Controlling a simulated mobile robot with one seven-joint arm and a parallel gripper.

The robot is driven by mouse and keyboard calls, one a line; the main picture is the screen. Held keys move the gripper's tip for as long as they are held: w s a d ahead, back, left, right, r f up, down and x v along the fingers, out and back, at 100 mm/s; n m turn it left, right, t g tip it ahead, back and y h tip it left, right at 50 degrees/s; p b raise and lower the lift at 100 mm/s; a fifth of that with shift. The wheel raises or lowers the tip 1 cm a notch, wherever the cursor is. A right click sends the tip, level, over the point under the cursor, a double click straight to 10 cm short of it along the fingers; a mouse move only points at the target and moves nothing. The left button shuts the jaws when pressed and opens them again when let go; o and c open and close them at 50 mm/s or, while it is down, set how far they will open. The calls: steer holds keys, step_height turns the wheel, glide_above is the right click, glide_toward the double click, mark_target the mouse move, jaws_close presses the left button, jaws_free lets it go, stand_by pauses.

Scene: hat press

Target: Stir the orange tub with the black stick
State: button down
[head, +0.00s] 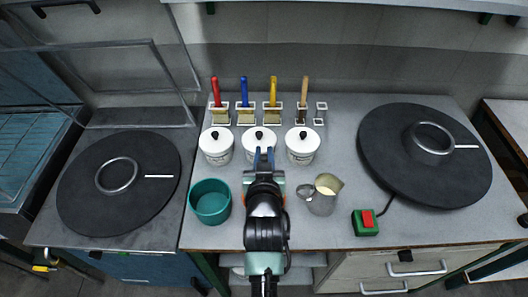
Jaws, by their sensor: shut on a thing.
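No orange tub shows; a teal tub (210,201), open at the top, stands on the grey worktop left of my arm. I cannot make out a black stick. My gripper (264,152) points away from me, just in front of the middle white canister (259,141). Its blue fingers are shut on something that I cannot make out. My arm hides the worktop below it and the lower part of that canister.
White canisters (216,145) (303,145) flank the middle one. Behind stand brushes in holders (246,114) and an empty holder (320,114). A metal jug (322,196) with pale contents stands right of my arm, near a red-and-green switch box (366,222). Black discs (118,205) (425,180) lie either side.

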steer(key=shift+f+b, duration=1.5)
steer(key=shift+f, duration=0.7)
steer(key=shift+s, duration=0.1)
